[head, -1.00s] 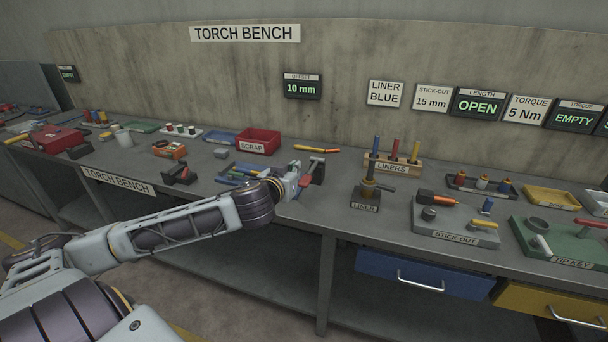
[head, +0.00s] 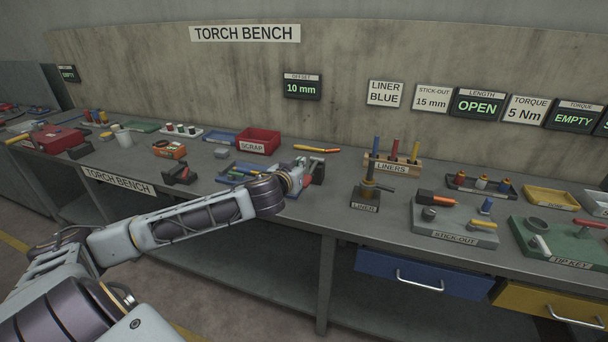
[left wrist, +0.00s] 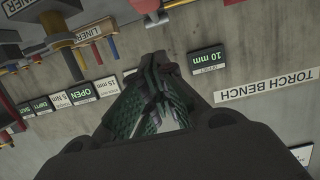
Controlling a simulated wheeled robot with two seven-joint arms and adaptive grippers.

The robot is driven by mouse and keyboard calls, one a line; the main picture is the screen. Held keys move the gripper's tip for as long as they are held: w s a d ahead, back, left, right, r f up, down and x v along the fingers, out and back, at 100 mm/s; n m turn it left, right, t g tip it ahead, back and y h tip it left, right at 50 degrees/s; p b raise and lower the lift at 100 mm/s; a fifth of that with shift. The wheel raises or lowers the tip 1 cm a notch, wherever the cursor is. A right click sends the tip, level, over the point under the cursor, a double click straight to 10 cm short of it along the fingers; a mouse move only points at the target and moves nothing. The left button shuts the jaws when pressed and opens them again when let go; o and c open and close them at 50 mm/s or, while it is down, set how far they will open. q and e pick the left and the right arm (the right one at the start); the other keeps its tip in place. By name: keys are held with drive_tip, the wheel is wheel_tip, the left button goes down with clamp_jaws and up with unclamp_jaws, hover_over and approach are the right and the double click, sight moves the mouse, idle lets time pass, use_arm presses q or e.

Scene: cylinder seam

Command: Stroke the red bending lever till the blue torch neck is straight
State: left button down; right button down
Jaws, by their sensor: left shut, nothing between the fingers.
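My left gripper (head: 314,171) is shut and empty at the bench, left of the liner stand. In the left wrist view its closed dark fingers (left wrist: 163,88) fill the middle. A small patch of red, which looks like the red bending lever (head: 307,181), shows right at the gripper; the rest is hidden, and I cannot tell if they touch. Blue pieces (head: 232,168) lie just left of my wrist, partly covered by it; I cannot tell which is the torch neck or how bent it is. The offset display (head: 302,87) reads 10 mm. My right gripper is not in view.
A red scrap bin (head: 258,141) stands behind my wrist, with a yellow-handled tool (head: 316,149) to its right. The liner stand (head: 368,193) and liner rack (head: 393,166) stand right of the gripper. The stick-out block (head: 455,226) is further right.

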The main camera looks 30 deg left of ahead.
use_arm(q)
drive_tip(key=shift+x, duration=2)
drive_tip(key=shift+w+f, duration=0.1)
drive_tip(key=shift+f, duration=1.9)
